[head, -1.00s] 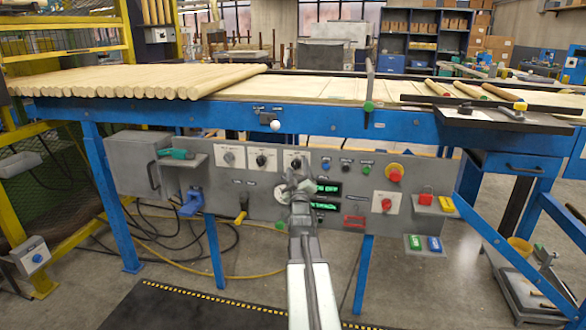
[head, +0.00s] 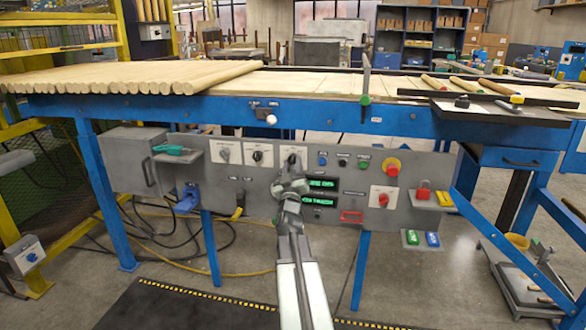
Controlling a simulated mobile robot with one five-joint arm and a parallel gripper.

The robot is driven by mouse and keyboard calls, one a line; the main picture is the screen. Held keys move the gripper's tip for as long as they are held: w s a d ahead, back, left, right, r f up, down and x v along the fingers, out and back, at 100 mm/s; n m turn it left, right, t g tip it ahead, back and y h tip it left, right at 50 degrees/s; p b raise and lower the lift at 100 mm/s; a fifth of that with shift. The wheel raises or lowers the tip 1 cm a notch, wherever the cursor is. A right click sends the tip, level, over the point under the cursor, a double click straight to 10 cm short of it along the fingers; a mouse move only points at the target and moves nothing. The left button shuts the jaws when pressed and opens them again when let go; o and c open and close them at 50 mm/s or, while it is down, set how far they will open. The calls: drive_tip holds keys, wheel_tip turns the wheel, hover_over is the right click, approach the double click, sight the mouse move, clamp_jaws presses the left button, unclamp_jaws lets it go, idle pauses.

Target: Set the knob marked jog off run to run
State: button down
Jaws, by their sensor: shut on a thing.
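A grey control panel (head: 262,203) hangs under the blue-framed table. The fingertips are small and the knob's exact setting is hard to see.
A yellow-handled lever (head: 238,212) sits lower left. Wooden rods (head: 120,76) lie on the table above.

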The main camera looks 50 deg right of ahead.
drive_tip(key=m+g+h, duration=0.1)
drive_tip(key=m, duration=0.1)
drive_tip(key=m+g+h, duration=0.1)
drive_tip(key=m, duration=0.2)
drive_tip(key=m+g, duration=0.1)
drive_tip(key=m, duration=0.2)
drive_tip(key=shift+w+a+h+b, duration=0.25)
drive_tip(key=shift+w+h+b, duration=0.05)
drive_tip(key=shift+h, duration=0.1)
drive_tip(key=shift+m+g, duration=0.3)
drive_tip(key=shift+m, duration=0.2)
drive_tip(key=c, duration=1)
unclamp_jaws()
drive_tip(key=b+v, duration=0.3)
drive_tip(key=v, duration=0.4)
drive_tip(key=shift+s+a+f, duration=0.15)
drive_tip(key=shift+a+f, duration=0.1)
drive_tip(key=shift+a, duration=0.05)
